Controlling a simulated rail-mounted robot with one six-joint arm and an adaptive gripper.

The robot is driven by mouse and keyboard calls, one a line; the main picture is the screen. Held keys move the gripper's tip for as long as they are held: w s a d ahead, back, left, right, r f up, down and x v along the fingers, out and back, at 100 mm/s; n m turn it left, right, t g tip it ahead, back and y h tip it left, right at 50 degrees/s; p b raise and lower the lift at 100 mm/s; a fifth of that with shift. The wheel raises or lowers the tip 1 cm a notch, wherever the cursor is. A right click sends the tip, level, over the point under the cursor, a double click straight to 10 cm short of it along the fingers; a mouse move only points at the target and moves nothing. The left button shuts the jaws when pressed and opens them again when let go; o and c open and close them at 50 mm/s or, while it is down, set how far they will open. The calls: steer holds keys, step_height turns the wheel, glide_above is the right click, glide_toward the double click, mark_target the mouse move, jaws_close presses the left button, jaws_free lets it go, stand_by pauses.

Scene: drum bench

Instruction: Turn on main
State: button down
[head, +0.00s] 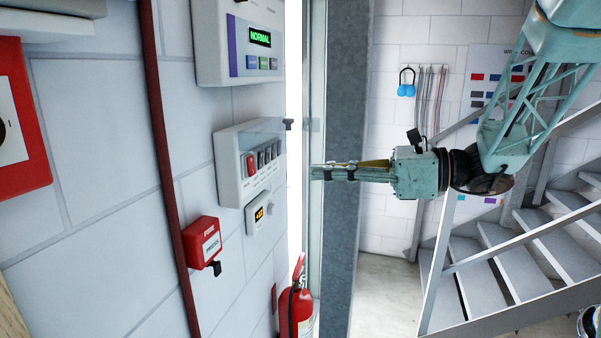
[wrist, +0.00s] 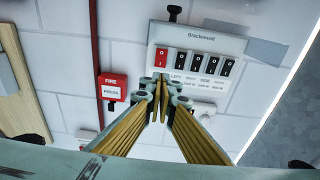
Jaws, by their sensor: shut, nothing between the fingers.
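The white switch panel (head: 232,182) is on the left wall, with a red rocker switch (head: 250,166) at one end and several black rockers (head: 268,157) beside it. In the wrist view the red rocker (wrist: 161,57) is leftmost, just above my fingertips; whether it is on or off cannot be told. The label under it is hidden by my gripper, so I cannot read "main". A clear flap (wrist: 240,40) stands out from the panel's top. My gripper (head: 314,172) is shut and empty, apart from the panel, pointing at it.
A display box (head: 236,45) reading NORMAL hangs above the panel. A small orange-lit unit (head: 258,214) sits below it. A red FIRE box (head: 202,242) and dark red pipe (head: 166,150) are to the left. A fire extinguisher (head: 297,310) and grey post (head: 341,200) stand nearby.

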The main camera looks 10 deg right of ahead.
mark_target(254, 174)
steer(key=shift+p+x, duration=1.1)
steer(key=shift+x, duration=5.75)
steer(key=shift+f+b, duration=0.25)
steer(key=shift+b, duration=0.25)
